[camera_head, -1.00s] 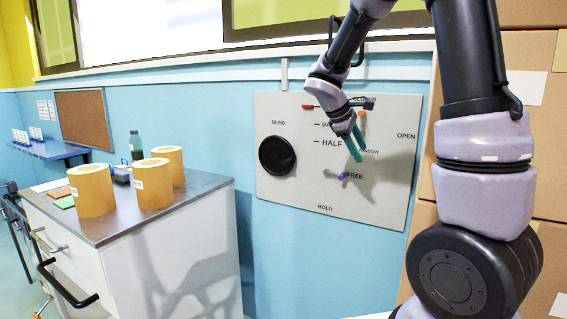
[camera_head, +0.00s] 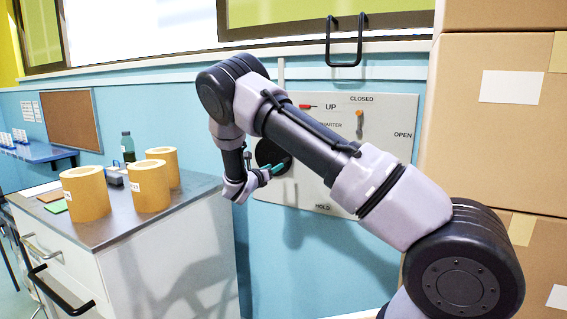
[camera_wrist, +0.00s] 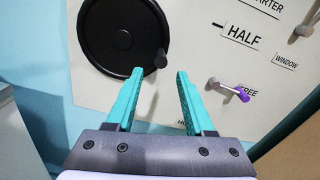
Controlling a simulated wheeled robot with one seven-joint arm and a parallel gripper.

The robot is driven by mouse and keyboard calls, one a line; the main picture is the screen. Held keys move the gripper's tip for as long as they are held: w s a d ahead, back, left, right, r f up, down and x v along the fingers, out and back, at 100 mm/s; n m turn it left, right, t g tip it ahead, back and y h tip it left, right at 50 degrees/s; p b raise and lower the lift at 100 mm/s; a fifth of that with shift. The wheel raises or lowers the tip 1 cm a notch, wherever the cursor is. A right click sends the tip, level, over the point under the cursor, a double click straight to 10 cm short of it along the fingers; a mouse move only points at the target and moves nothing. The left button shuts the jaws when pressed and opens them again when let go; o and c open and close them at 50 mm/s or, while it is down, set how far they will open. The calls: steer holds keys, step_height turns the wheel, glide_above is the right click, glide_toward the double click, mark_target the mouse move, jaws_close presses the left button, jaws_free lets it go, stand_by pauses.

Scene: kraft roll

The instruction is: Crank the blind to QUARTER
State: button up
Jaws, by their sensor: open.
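The crank is a black disc (camera_wrist: 125,35) with a small knob (camera_wrist: 160,58) at its lower right rim, on the pale wall panel (camera_wrist: 205,60). My gripper (camera_wrist: 153,73) is open, teal fingers apart, pointing at the panel. In the wrist view the knob appears between and just beyond the fingertips; I cannot tell contact. In the head view my gripper (camera_head: 268,172) is in front of the disc (camera_head: 270,153), partly covering it. The red pointer (camera_head: 308,106) sits by UP. My arm partly hides the QUARTER label (camera_head: 329,125).
An orange lever (camera_head: 360,122) stands near CLOSED on the panel. A grey-topped cabinet (camera_head: 135,215) with several kraft rolls (camera_head: 148,187) and a green bottle (camera_head: 128,147) is at left. Stacked cardboard boxes (camera_head: 505,130) stand at right.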

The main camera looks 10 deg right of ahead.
steer(key=x, duration=0.9)
steer(key=shift+w+d, duration=0.25)
jaws_close()
stand_by(1.0)
